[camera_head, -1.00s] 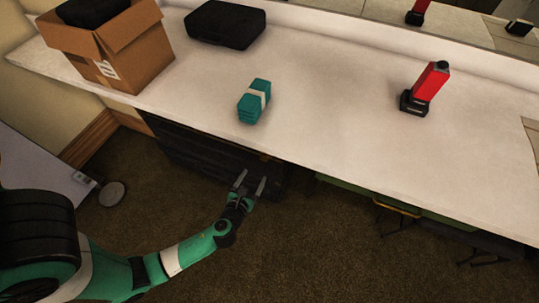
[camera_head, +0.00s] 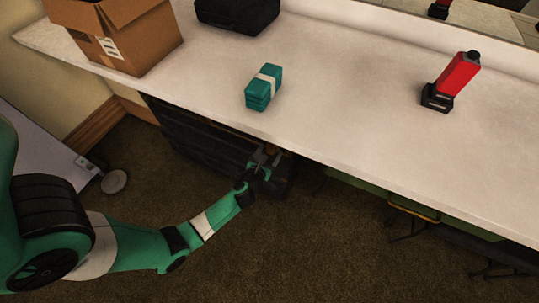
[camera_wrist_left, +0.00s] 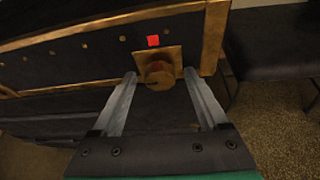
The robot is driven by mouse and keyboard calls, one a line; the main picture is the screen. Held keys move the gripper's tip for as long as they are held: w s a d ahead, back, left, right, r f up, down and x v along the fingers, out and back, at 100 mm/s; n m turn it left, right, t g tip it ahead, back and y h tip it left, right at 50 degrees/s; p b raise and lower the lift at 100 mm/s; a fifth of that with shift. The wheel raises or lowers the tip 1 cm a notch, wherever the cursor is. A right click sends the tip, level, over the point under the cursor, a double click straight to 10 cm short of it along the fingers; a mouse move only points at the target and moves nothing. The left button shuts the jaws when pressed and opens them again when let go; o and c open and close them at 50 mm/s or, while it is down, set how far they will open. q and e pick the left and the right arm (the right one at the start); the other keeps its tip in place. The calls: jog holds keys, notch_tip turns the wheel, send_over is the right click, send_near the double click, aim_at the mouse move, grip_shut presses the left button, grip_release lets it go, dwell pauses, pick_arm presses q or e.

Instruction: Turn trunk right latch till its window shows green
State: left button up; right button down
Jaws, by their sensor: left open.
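The trunk (camera_head: 205,140) is dark and stands under the counter in the head view. In the left wrist view its dark front with brass edging (camera_wrist_left: 85,60) fills the upper part. The right latch, a round brass knob on a square plate (camera_wrist_left: 159,72), sits between and just beyond my fingertips. A small window (camera_wrist_left: 153,41) above it shows red. My left gripper (camera_head: 265,155) is at the trunk's right end, and in the wrist view (camera_wrist_left: 160,85) its two fingers stand open, one on each side of the knob. Contact with the knob cannot be told. My right gripper is not in view.
The white counter (camera_head: 350,110) overhangs the trunk. On it are a teal bundle (camera_head: 263,88), a red and black device (camera_head: 455,80), a cardboard box (camera_head: 120,40) and a black case (camera_head: 237,14). A dark seat (camera_wrist_left: 265,50) stands right of the trunk.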

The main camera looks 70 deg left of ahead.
pick_arm(q)
jog(key=shift+s, duration=0.1)
jog(key=shift+c, duration=0.8)
grip_shut()
